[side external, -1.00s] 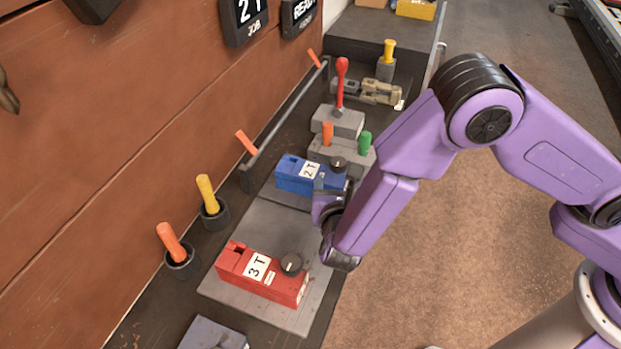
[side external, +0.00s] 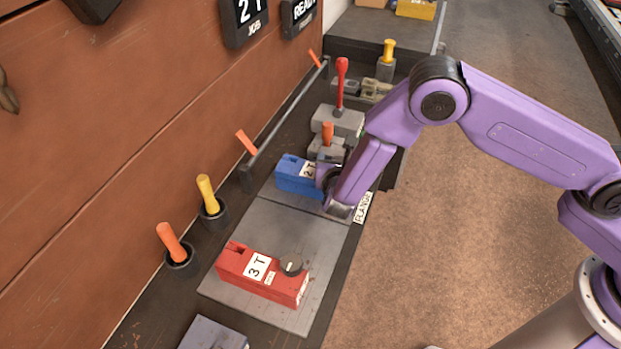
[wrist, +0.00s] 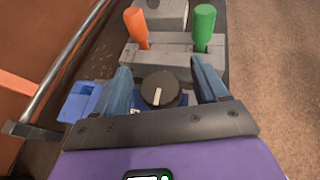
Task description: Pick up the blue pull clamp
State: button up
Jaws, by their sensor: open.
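The blue pull clamp (side external: 294,177) is a blue block with a white "2 T" label, lying on the grey plate on the bench. My arm hides its right end in the side view. In the wrist view its blue body (wrist: 80,103) shows at left, and its round black knob (wrist: 161,89) is between my fingers. My gripper (wrist: 162,72) is open, with one finger on each side of the knob. I cannot tell whether either finger touches it. The lower part of the clamp is hidden by the gripper.
Beyond the blue clamp is a grey block (wrist: 180,54) with orange (wrist: 137,27) and green (wrist: 203,27) handles. A metal rail (side external: 290,113) runs along the wall side. A red lever (side external: 341,84) stands farther back.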

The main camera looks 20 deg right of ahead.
jog(key=shift+w+d+f, duration=0.25)
jog(key=shift+w+d, duration=0.05)
jog(key=shift+w, duration=0.2)
grip_shut()
jog(key=shift+r, duration=0.1)
jog(key=shift+a+r, duration=0.1)
